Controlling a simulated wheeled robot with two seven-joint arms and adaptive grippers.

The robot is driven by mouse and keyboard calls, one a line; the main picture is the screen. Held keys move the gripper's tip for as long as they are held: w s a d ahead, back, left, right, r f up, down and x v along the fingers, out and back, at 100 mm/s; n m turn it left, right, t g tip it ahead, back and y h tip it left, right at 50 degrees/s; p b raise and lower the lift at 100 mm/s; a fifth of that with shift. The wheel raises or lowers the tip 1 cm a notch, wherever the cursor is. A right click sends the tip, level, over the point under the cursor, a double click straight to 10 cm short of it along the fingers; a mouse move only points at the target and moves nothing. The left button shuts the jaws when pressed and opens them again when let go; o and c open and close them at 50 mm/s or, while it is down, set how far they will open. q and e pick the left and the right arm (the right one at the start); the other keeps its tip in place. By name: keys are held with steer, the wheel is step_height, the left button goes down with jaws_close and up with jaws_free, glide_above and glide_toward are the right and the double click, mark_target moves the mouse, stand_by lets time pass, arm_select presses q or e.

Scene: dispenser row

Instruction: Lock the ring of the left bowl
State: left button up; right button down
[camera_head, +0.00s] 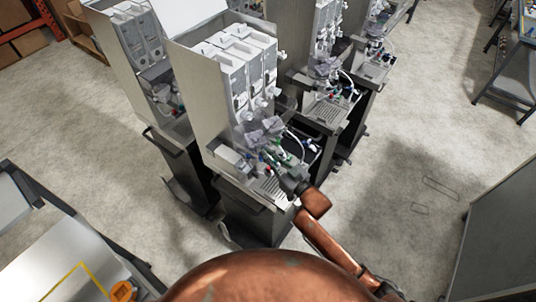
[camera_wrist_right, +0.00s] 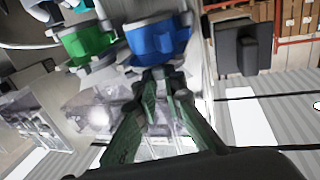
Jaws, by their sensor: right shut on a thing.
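My right gripper (camera_head: 283,172) reaches from the lower right to the front of the nearest dispenser (camera_head: 208,95). In the right wrist view its two dark green fingers (camera_wrist_right: 165,76) come together at the lower edge of a blue ring (camera_wrist_right: 158,40) and are shut on it; the exact contact is hard to see. A green ring (camera_wrist_right: 90,42) sits beside the blue one, to its left. Clear bowl parts (camera_wrist_right: 95,118) show below the rings, partly hidden by the fingers. In the head view the bowls are small and crowded, and the gripper covers part of them. My left gripper is not in view.
More dispensers stand behind and to the left (camera_head: 128,35) and right (camera_head: 325,45) of the nearest one. A grey panel (camera_head: 500,230) stands at right. Open floor (camera_head: 420,130) lies between.

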steer(key=shift+a, duration=0.1)
steer(key=shift+s+a+m+t+h, duration=0.2)
steer(key=shift+m+t+h, duration=0.25)
steer(key=shift+h, duration=0.15)
steer(key=shift+s+a+m+t+h, duration=0.2)
steer(key=shift+m+t+h, duration=0.2)
steer(key=shift+h, duration=0.2)
steer(key=c, duration=2)
jaws_free()
steer(key=v, duration=1.2)
steer(key=shift+a+r, duration=0.1)
